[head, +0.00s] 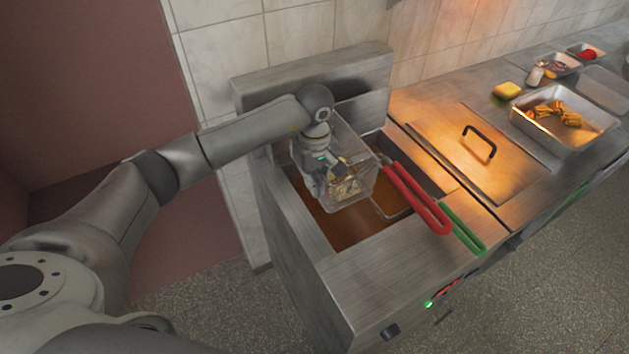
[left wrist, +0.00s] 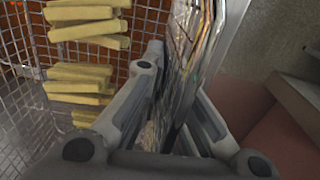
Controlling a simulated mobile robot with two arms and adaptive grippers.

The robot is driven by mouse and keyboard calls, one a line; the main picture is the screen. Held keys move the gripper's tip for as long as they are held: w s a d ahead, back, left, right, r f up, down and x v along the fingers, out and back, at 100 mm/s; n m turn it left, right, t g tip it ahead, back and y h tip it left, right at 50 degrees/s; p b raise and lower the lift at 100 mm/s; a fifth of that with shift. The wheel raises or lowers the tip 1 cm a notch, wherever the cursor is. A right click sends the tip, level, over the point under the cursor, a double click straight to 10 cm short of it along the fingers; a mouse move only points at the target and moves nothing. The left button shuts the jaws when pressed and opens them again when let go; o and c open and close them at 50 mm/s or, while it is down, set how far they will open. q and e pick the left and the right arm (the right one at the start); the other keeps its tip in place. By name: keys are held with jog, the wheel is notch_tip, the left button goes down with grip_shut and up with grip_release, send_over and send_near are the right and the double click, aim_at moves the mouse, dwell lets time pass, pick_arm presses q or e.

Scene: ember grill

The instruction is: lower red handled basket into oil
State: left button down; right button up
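The red-handled basket (head: 350,185) is a wire basket with yellow fries (head: 341,170) in it. It hangs at the left part of the fryer, above the brown oil (head: 325,222), its red handle (head: 416,199) reaching toward the front right. My left gripper (head: 325,172) is at the basket's left end. In the left wrist view the fingers of my left gripper (left wrist: 172,95) stand on either side of the basket's end wall (left wrist: 187,45) and look closed on it. Fries (left wrist: 85,30) show through the mesh at left. My right gripper is not in view.
A green handle (head: 466,236) lies beside the red one, with a second basket low in the right part of the fryer. A metal lid with a black handle (head: 479,142) is to the right. A steel tray (head: 546,134) with fried food stands beyond it.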

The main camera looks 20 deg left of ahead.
pick_arm(q)
jog(key=c, duration=1.6)
grip_release()
jog(key=shift+o, duration=0.2)
notch_tip(320, 180, up, 12)
